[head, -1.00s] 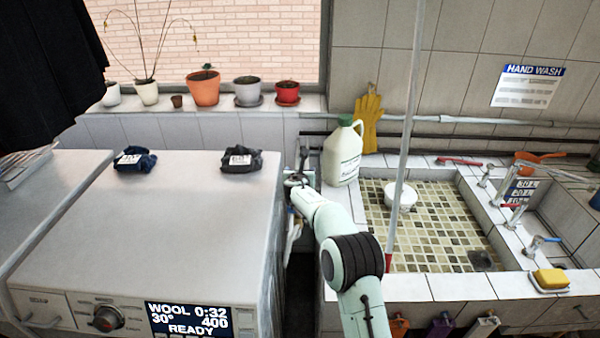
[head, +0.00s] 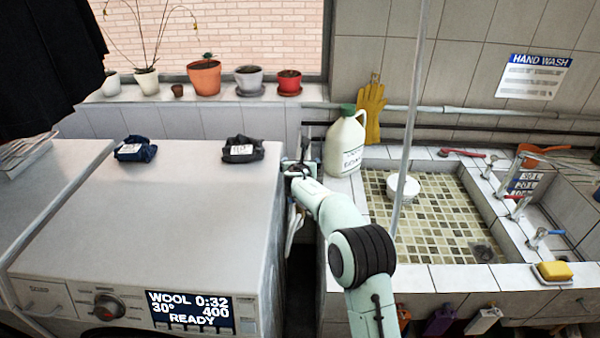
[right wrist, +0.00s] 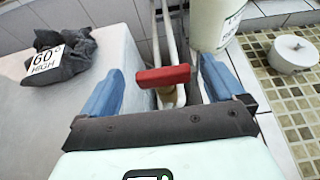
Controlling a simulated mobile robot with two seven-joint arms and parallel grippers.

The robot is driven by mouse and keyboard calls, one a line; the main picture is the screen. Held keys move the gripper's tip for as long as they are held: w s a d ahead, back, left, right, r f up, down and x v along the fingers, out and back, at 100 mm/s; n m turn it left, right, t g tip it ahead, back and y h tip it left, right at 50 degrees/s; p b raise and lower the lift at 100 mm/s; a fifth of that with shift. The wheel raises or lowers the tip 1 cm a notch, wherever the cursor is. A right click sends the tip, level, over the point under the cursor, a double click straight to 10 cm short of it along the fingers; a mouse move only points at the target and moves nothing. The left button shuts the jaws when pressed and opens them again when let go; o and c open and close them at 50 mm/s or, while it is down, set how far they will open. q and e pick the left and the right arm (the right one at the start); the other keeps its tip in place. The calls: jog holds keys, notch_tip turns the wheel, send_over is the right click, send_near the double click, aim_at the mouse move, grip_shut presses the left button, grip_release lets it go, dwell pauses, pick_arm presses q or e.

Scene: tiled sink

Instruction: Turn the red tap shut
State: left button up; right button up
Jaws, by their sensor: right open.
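The red tap (right wrist: 163,76) shows in the right wrist view as a red bar handle on a pale brass-coloured stem, in front of pale pipes. My right gripper (right wrist: 161,70) is open, with one blue finger on each side of the red handle. Gaps show between the handle and both fingers, and I see no contact. In the head view my right gripper (head: 298,169) is at the gap between the washing machine and the sink, and it hides the tap there. My left gripper is in neither current view.
The washing machine (head: 150,220) is left of the gripper, with a dark cloth bundle (head: 243,149) on top. A white jug (head: 344,146) stands close on the right. A thin pole (head: 410,120) crosses the tiled basin (head: 440,215). Other taps (head: 517,203) line the sink's right side.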

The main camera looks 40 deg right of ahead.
pick_arm(q)
jog(key=s+f+b, duration=0.1)
jog(key=f, duration=0.1)
jog(key=s+f+b, duration=0.1)
jog(key=f, duration=0.1)
jog(key=shift+s+b, duration=0.3)
jog(key=shift+b, duration=0.05)
pick_arm(e)
jog(key=v, duration=1.1)
jog(key=shift+f, duration=0.1)
